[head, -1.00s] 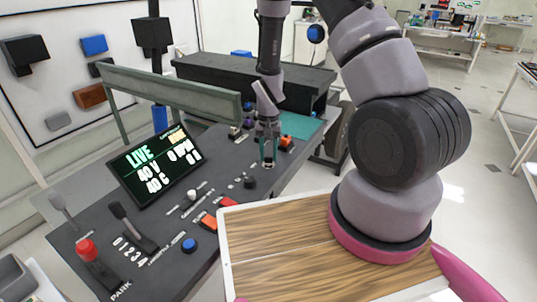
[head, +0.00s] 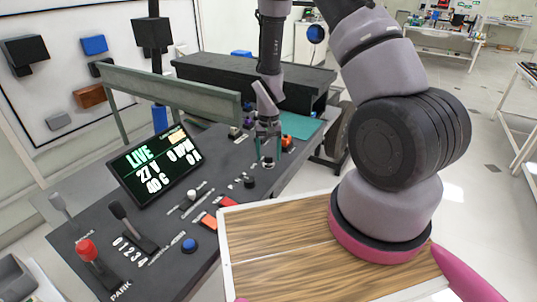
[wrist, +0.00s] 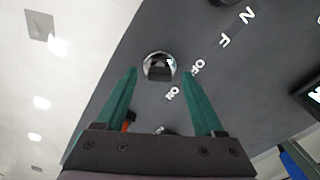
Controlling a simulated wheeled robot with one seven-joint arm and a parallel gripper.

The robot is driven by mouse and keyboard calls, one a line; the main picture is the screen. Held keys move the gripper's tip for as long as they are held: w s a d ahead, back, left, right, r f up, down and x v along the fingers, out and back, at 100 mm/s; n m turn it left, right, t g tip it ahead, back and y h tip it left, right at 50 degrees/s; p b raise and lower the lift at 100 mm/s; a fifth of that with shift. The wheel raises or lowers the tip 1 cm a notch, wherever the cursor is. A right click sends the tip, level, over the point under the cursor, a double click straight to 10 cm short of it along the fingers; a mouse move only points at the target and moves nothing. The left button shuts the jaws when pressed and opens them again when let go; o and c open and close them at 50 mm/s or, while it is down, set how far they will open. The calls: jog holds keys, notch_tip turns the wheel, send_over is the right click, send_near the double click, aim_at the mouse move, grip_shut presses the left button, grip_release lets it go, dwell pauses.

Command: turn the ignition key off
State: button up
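The ignition key (wrist: 158,72) is a dark grip in a round chrome lock on the dark console. It lies between and just beyond the fingertips of my gripper (wrist: 160,74) in the wrist view. The green fingers are spread, with a gap on both sides of the key, and hold nothing. In the head view my gripper (head: 267,160) points down over the far part of the console (head: 210,218). The lock is small and partly hidden by the fingers there.
A tilted display (head: 155,165) reads LIVE, 27 V and 40 C. A red-topped lever (head: 86,250), a black lever (head: 120,213) and a blue button (head: 189,245) stand on the near console. A green rail (head: 170,93) runs behind. An orange part (head: 287,141) is close to my gripper.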

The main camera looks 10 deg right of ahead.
aim_at(269, 157)
jog(key=shift+r, duration=0.1)
notch_tip(269, 157, up, 11)
jog(key=shift+f, duration=0.2)
dwell(0.4)
jog(key=shift+r, duration=0.1)
